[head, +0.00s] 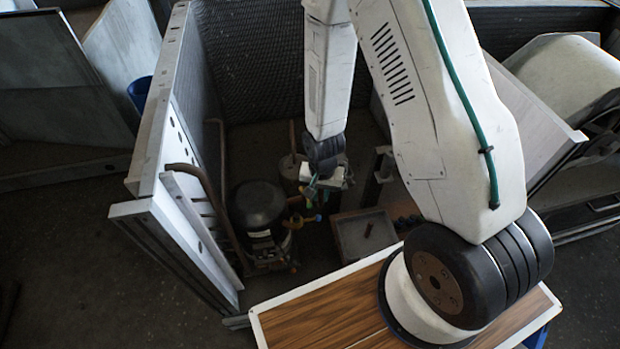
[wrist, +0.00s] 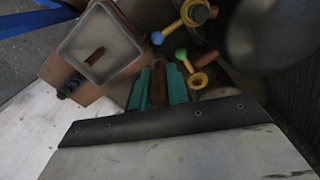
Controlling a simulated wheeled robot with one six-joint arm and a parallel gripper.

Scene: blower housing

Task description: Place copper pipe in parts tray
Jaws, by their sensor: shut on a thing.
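My gripper (wrist: 158,80) has two green fingers shut on a brown copper pipe (wrist: 158,92), seen in the wrist view. In the head view my gripper (head: 316,190) hangs low inside the housing, and the held pipe is hard to make out there. The parts tray (wrist: 112,42) is a square, shallow grey tray at upper left in the wrist view, to the left of the fingers. It also shows in the head view (head: 352,238), right of and nearer than my gripper. A short brown piece (wrist: 92,58) lies in the tray. The held pipe is outside the tray.
A black compressor (head: 258,205) stands left of my gripper. A tall copper pipe (head: 205,190) runs along the left housing wall (head: 165,115). A wood-topped surface (head: 320,310) is in front.

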